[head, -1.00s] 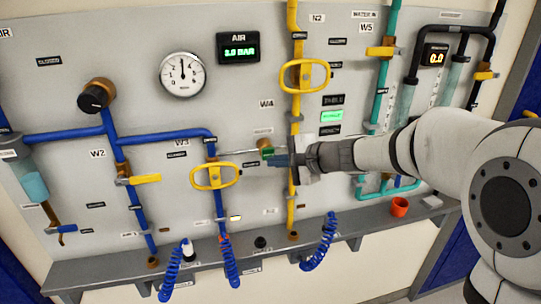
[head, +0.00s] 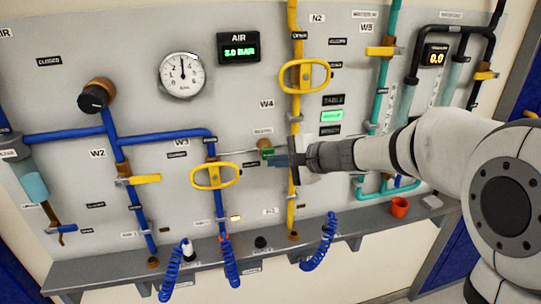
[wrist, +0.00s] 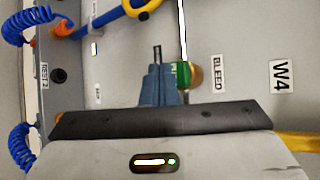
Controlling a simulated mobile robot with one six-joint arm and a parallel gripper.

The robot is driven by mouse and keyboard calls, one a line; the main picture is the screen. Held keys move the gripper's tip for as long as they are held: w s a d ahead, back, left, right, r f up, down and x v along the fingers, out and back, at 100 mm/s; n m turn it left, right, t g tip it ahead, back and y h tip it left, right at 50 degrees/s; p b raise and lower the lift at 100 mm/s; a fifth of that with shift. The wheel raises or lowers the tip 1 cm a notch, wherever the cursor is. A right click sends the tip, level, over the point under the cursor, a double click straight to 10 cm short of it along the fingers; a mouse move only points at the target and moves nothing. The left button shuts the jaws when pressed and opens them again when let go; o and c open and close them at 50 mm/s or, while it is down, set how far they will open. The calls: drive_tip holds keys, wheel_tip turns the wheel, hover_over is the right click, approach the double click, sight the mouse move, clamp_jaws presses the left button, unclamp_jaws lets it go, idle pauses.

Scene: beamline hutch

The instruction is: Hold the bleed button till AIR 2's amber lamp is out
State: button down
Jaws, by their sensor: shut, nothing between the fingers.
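The bleed button is a green cap on a brass fitting at the panel's middle; it shows in the head view (head: 267,152) and beside the BLEED label in the wrist view (wrist: 183,75). My gripper (head: 280,160) is shut and empty, its blue-grey fingertips (wrist: 160,84) right at the green cap. They partly overlap it, and I cannot tell whether they press it. A lit lamp also shows in the wrist view (wrist: 94,48).
A yellow-handled valve (head: 214,176) is left of my gripper. The yellow N2 pipe (head: 293,205) runs close behind it. Blue coiled hoses (head: 321,245) hang by the grey ledge (head: 110,276). The AIR display (head: 238,48) reads 3.0 BAR beside a round gauge (head: 182,75).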

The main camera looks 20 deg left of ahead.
drive_tip(key=shift+w+a, duration=0.1)
drive_tip(key=shift+a, duration=0.05)
drive_tip(key=shift+w+a+b, duration=0.1)
drive_tip(key=shift+w+b, duration=0.05)
drive_tip(key=shift+b, duration=0.15)
drive_tip(key=shift+w+a, duration=0.3)
drive_tip(key=shift+w, duration=0.2)
idle(1.0)
drive_tip(key=shift+s+d, duration=0.1)
idle(2.9)
drive_tip(key=shift+s+d+b, duration=0.4)
drive_tip(key=shift+s+b, duration=0.35)
drive_tip(key=shift+s+d+b, duration=0.35)
drive_tip(key=shift+s+d, duration=0.1)
drive_tip(key=shift+s, duration=0.25)
drive_tip(key=shift+s+d+b, duration=0.4)
drive_tip(key=shift+s+d, duration=0.05)
drive_tip(key=shift+s, duration=0.3)
drive_tip(key=shift+s+d+b, duration=0.35)
drive_tip(key=shift+s+d, duration=0.1)
drive_tip(key=shift+s, duration=0.25)
